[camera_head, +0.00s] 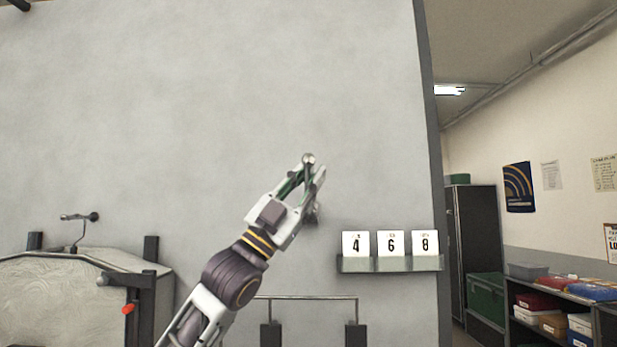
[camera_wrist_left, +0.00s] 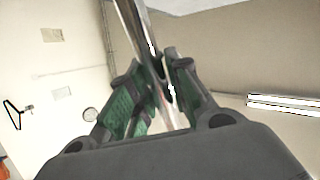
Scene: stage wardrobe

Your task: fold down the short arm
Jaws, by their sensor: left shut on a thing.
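The short arm (camera_head: 308,158) is a slim metal bar that shows a round knob at its upper end, in front of the grey wall panel. In the left wrist view, the bar (camera_wrist_left: 131,22) runs down between the green-padded fingers. My left gripper (camera_head: 304,180) is shut on this bar just below the knob. It also shows in the left wrist view (camera_wrist_left: 160,88). A dark fitting behind the gripper is mostly hidden, so I cannot tell how the bar joins the wall. My right gripper is not in view.
A small shelf (camera_head: 390,264) with number cards 4, 6 and 8 stands out right of my gripper. A thin metal rail (camera_head: 305,298) is below. At the left, another bent metal arm (camera_head: 78,217) is above a pale board (camera_head: 70,300). The wall above is clear.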

